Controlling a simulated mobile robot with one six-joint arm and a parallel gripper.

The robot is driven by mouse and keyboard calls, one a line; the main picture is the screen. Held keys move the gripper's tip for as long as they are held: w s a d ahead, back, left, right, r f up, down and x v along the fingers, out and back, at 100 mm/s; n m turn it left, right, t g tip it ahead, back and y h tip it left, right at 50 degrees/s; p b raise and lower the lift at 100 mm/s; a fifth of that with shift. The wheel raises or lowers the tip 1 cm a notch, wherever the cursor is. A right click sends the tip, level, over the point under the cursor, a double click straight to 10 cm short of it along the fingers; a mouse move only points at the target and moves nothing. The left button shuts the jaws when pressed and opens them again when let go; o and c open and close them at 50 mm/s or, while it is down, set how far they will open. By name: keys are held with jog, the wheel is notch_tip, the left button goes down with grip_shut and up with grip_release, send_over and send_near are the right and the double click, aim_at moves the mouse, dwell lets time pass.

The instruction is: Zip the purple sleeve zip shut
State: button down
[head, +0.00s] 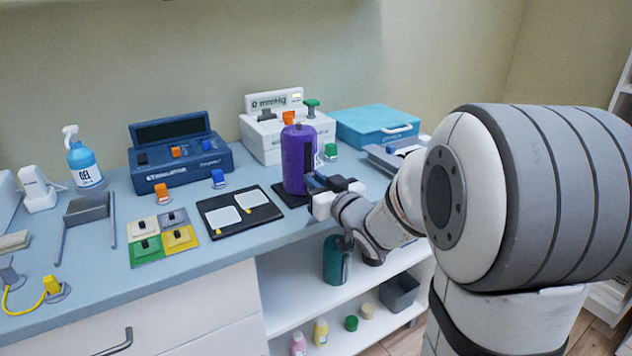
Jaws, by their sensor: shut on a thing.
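The purple sleeve (297,150) stands upright on a dark base near the counter's front edge. A dark vertical strip, which looks like its zip, runs down its right side. My gripper (317,184) is at the sleeve's lower right side, with its fingertips close against it. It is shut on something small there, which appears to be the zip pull. The pull itself is hidden by the fingers, and I cannot tell how far the zip is closed.
A white mmHg unit (262,141) stands behind the sleeve, and a teal case (372,126) behind right. A black pad board (254,226) lies to the left. A blue stimulator (160,165) stands farther left. Open shelves (285,290) are below the counter.

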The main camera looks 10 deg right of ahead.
notch_tip(320, 180, down, 3)
jog(key=b, duration=0.2)
jog(key=shift+r+b, duration=0.2)
jog(key=shift+b, duration=0.1)
jog(key=c, duration=1.4)
grip_release()
jog(key=shift+r, duration=0.1)
jog(key=p+v, duration=0.1)
jog(key=v, duration=0.6)
jog(key=shift+s+d, duration=0.15)
jog(key=shift+s, duration=0.2)
